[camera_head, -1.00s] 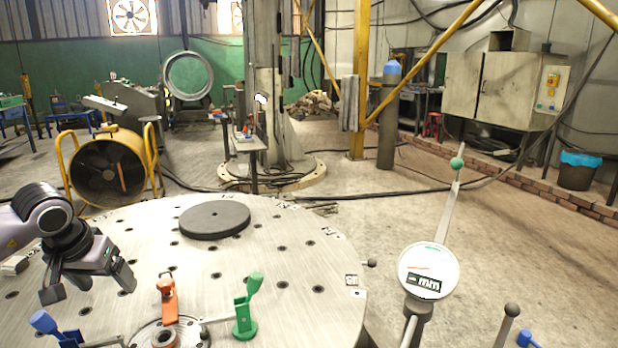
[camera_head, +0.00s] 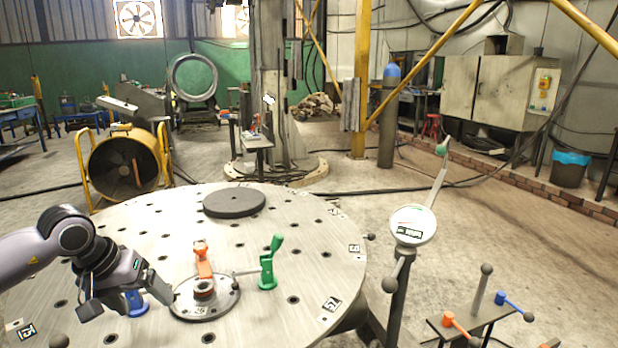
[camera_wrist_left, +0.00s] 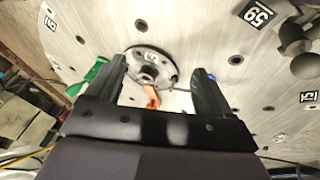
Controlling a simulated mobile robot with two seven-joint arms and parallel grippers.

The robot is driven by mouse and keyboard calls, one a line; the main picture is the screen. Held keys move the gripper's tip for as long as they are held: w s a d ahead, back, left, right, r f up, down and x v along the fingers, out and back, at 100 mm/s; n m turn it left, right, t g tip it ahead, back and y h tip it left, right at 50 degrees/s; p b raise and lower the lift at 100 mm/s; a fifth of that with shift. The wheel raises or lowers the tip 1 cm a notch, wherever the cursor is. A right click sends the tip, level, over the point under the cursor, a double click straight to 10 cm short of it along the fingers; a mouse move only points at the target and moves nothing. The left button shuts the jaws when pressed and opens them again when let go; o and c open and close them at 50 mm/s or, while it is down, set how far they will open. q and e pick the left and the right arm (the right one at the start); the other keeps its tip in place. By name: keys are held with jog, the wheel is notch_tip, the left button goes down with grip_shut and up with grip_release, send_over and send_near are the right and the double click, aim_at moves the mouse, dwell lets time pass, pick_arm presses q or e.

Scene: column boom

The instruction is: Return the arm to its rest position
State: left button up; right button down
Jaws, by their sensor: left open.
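My left gripper (camera_head: 128,300) is at the left of the head view, over the left part of the round metal table (camera_head: 300,222). Its two fingers are spread apart with nothing between them. In the head view the orange clamp (camera_head: 203,262) stands upright to the right of the gripper. A blue clamp (camera_head: 136,303) is partly hidden by the gripper. My right gripper does not show.
A green clamp (camera_head: 268,265) stands right of the flange. A dark disc (camera_head: 234,202) lies at the table's back. A dial gauge post (camera_head: 412,226) stands off the table's right edge. A stand with orange and blue levers (camera_head: 470,322) is at lower right.

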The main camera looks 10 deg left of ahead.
pick_arm(q)
jog(key=s+d+n+t+h+p, duration=0.1)
jog(key=s+d+n+h, duration=0.2)
jog(key=d+n+h, duration=0.65)
jog(key=s+d+n+t+h+p, duration=0.15)
jog(key=d+n+h, duration=0.35)
jog(key=d+n, duration=0.85)
jog(key=s+a+f+m+t+y+p, duration=0.2)
jog(key=s+a+f+m+y, duration=0.1)
jog(key=s+f+m+y, duration=0.4)
jog(key=s+a+f+m+t+y+p, duration=0.1)
jog(key=s+a+f+m+y, duration=0.1)
jog(key=s+f+m+y, duration=0.5)
notch_tip(320, 180, down, 6)
jog(key=s+m, duration=0.1)
jog(key=m, duration=1.3)
jog(key=shift+a+t+p, duration=0.35)
jog(key=shift+a+p, duration=0.05)
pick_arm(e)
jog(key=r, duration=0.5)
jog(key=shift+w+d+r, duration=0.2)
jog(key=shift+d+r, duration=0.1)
